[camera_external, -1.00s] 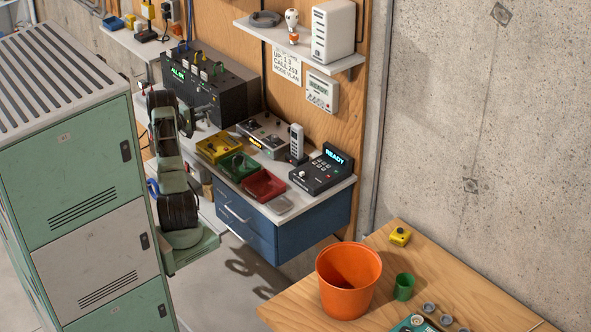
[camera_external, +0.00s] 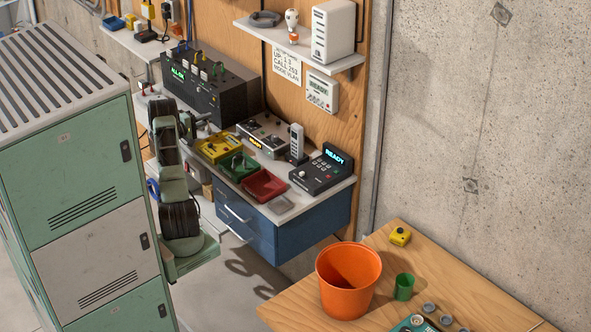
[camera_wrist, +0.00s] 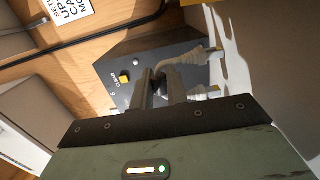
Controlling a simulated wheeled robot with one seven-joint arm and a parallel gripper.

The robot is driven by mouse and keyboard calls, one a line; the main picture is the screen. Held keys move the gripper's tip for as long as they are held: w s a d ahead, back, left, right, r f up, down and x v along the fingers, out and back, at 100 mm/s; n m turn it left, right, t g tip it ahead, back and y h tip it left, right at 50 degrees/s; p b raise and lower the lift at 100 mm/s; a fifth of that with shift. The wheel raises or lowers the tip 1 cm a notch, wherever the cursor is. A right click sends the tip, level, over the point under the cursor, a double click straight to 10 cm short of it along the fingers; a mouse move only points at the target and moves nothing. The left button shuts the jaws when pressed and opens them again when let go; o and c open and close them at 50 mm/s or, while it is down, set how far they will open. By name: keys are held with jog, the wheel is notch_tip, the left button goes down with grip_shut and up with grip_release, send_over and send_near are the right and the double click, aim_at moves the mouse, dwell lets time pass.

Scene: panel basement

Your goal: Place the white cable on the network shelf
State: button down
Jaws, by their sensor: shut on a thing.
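The white cable (camera_wrist: 182,78) shows in the wrist view, with pale ends near a dark panel (camera_wrist: 125,72) that has a yellow button. My gripper (camera_wrist: 163,88) is shut on the cable, with its fingers in front of that panel. In the external view my gripper (camera_external: 200,124) is small and partly hidden, beside the black switch panel (camera_external: 205,92); the cable cannot be made out there. A wall shelf (camera_external: 335,67), likely the network shelf, carries a white upright box (camera_external: 333,32), a bulb-like object (camera_external: 292,22) and a dark coil (camera_external: 264,18).
The bench holds yellow (camera_external: 218,149), green (camera_external: 237,166) and red (camera_external: 265,185) trays, a handset (camera_external: 297,142) and a READY console (camera_external: 322,172). A tall locker (camera_external: 85,185) stands at left. An orange bucket (camera_external: 347,285) stands on the wooden table at right.

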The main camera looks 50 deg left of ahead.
jog(key=shift+f, duration=0.5)
jog(key=c, duration=1.3)
grip_release()
